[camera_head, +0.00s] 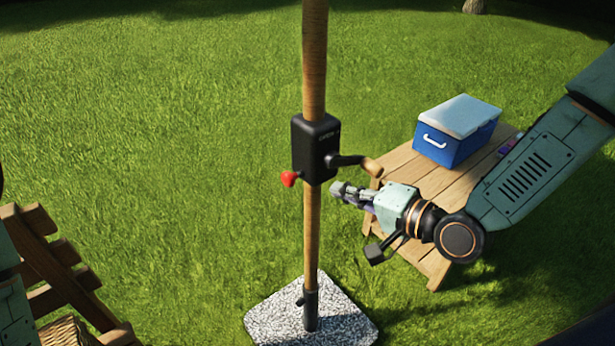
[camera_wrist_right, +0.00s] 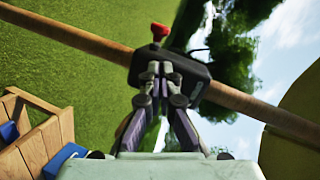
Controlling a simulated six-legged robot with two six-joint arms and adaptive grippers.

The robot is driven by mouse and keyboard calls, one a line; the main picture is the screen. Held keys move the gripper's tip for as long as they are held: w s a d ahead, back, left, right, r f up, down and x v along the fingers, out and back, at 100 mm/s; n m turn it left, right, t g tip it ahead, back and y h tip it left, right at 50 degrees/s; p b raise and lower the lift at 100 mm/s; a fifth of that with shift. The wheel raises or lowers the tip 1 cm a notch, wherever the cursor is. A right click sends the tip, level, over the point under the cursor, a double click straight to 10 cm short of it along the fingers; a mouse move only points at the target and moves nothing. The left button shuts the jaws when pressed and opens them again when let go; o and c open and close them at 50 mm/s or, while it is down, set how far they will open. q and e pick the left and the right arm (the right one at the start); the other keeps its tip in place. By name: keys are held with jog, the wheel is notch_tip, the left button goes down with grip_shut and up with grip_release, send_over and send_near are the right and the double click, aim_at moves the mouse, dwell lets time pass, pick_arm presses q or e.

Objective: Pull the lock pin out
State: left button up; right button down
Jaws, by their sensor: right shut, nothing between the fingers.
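A wooden pole (camera_head: 313,75) stands upright with a black crank housing (camera_head: 315,148) on it. A red knob (camera_head: 289,179) on a short stem sticks out of the housing's left side; it looks like the lock pin. A crank handle (camera_head: 372,167) sticks out on the right. My right gripper (camera_head: 337,189) is shut and empty, just right of the pole below the crank. In the right wrist view its fingertips (camera_wrist_right: 160,70) overlap the black housing (camera_wrist_right: 196,72), with the red knob (camera_wrist_right: 159,31) beyond them. Contact cannot be told. My left gripper is out of view.
The pole stands in a speckled stone base (camera_head: 270,322), with a small knob (camera_head: 301,300) near its foot. A low wooden table (camera_head: 405,165) with a blue cooler (camera_head: 455,133) stands behind my right arm. Wooden furniture (camera_head: 60,265) is at left. Lawn left of the pole is clear.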

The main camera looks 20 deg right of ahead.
aim_at(295, 176)
jog(key=shift+f, duration=0.1)
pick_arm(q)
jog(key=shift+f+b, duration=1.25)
pick_arm(e)
jog(key=shift+x, duration=4.9)
jog(key=shift+a, duration=0.2)
